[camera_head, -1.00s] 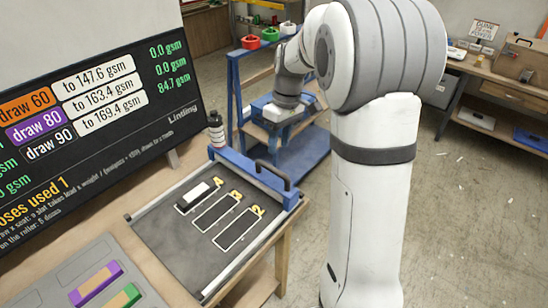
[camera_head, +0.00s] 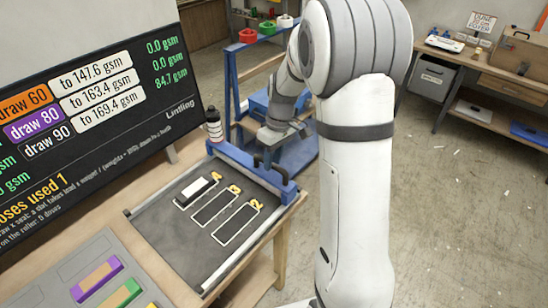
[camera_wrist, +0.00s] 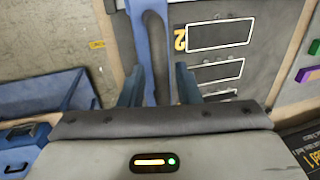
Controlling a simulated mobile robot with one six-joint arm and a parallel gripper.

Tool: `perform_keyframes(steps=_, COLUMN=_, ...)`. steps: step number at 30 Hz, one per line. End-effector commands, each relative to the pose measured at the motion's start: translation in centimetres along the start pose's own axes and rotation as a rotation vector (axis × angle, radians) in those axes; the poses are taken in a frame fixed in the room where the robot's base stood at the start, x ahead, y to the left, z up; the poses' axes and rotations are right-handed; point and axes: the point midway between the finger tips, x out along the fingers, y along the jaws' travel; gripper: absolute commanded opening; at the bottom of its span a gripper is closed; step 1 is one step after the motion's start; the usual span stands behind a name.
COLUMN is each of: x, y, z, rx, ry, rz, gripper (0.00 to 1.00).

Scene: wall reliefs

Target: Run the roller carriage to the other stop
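The roller carriage is a blue bar (camera_head: 232,154) across the far end of the dark printing bed (camera_head: 170,240). In the wrist view the blue carriage (camera_wrist: 137,30) and dark handle (camera_wrist: 154,45) run up the picture. My gripper's two blue-grey fingers (camera_wrist: 158,88) are apart, one on each side of the handle's line. I cannot tell whether they touch it. The stops are not clearly visible.
The bed has several outlined slots, one holding a white block (camera_head: 195,188). A grey tray with coloured blocks (camera_head: 97,278) is at front left. A blue rack (camera_head: 232,80) stands behind.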

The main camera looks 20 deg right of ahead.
Motion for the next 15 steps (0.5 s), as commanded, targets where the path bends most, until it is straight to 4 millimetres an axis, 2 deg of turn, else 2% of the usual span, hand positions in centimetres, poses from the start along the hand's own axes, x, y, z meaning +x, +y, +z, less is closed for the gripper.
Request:
perform_keyframes(steps=2, x=-0.02, y=0.0, z=0.0, rx=0.0, ry=0.0, rz=0.0, gripper=0.23)
perform_keyframes(steps=10, x=-0.05, y=0.02, z=0.0, rx=0.0, ry=0.0, rz=0.001, gripper=0.01)
perform_keyframes(steps=15, x=-0.06, y=0.04, z=0.0, rx=0.0, ry=0.001, rz=0.001, gripper=0.0)
